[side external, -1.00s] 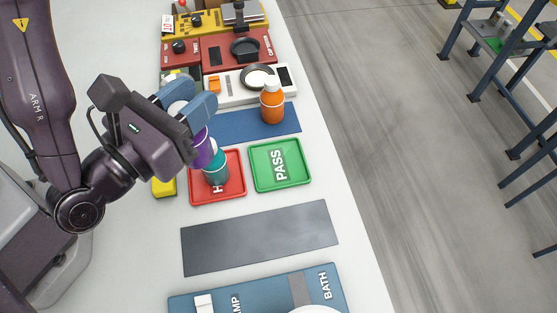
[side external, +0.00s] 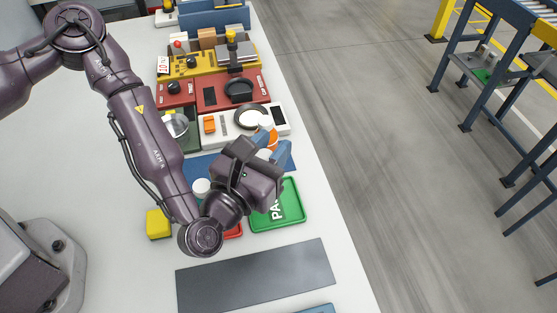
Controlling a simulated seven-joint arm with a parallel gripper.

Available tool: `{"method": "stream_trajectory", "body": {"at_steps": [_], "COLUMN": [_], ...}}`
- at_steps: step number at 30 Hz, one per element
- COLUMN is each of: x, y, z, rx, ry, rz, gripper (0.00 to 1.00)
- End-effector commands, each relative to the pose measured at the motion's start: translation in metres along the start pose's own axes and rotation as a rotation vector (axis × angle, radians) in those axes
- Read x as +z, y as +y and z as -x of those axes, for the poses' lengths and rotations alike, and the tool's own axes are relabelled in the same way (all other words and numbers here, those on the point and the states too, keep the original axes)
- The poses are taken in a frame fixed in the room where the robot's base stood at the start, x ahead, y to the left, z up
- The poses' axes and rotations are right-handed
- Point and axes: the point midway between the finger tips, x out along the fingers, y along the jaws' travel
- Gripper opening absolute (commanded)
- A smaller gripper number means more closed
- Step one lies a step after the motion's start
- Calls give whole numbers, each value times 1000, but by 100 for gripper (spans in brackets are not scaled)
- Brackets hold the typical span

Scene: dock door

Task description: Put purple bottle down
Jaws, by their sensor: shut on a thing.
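The red tray (side external: 234,232) is mostly covered by my arm. A white cap (side external: 201,187) shows beside my forearm; its bottle is hidden.
An orange bottle (side external: 273,137) stands just behind my fingers, very close. A yellow block (side external: 158,224) lies left of my arm. A white scale-like device (side external: 215,138) and red devices (side external: 220,95) stand farther back. The dark grey mat (side external: 255,275) in front is clear.

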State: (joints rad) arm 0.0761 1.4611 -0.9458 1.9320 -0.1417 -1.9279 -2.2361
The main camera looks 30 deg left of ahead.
Motion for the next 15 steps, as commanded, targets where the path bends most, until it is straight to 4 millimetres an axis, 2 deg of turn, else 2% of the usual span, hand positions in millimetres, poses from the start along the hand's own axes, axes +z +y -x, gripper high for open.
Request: {"method": "stream_trajectory", "body": {"at_steps": [8,12,15], "x": [-18,-40,-46], "y": [-9,-8,-8], "z": [-12,-11,-11], "rx": [1,0,0], "ry": [-1,2,-1], "rz": [0,-1,2], "gripper": [0,0,0]}}
